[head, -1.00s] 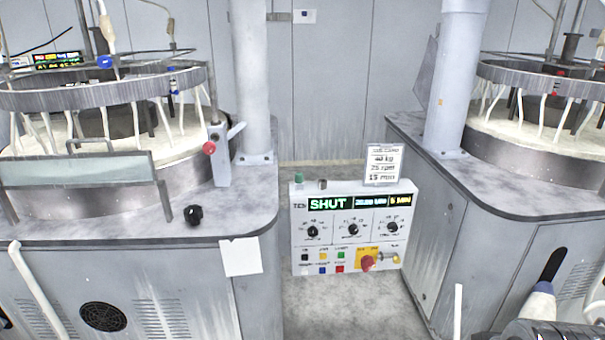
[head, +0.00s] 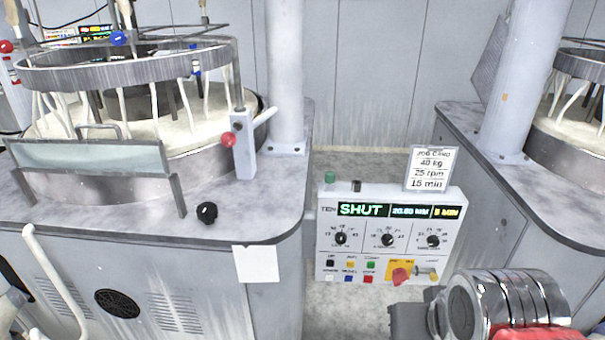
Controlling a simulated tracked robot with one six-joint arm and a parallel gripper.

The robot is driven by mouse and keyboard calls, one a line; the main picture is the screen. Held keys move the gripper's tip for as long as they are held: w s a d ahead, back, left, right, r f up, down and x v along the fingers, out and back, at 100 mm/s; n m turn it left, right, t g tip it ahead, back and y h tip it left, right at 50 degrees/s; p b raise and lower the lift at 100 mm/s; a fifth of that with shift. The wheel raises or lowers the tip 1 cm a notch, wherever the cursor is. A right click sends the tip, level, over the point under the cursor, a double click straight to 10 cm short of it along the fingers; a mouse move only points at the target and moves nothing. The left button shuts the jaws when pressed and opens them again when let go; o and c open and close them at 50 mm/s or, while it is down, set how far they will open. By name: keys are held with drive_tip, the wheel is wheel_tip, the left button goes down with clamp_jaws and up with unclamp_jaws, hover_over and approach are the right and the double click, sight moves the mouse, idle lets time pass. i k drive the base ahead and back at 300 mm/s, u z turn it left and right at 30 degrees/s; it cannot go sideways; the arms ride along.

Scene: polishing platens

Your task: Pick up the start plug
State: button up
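A small black knob-like piece (head: 207,213) lies loose on the grey top of the left machine, near its front edge. A small green cylinder (head: 330,178) and a small dark, metallic cylinder (head: 356,186) stand on top of the white control box. None of these carries a readable name, so I cannot tell which is the start plug. A shiny metal arm link of mine (head: 505,303) and a dark grey block beside it fill the lower right. My gripper's fingertips do not show.
The control box (head: 325,240) reads SHUT and has dials, coloured buttons and a red knob (head: 401,277). The left machine (head: 275,222) carries a ringed platen, a clear guard (head: 90,155) and a red-knobbed lever (head: 228,140). Another machine stands right.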

sight(330, 175)
drive_tip(key=u, duration=0.65)
drive_tip(key=i, duration=0.85)
drive_tip(key=u, duration=0.55)
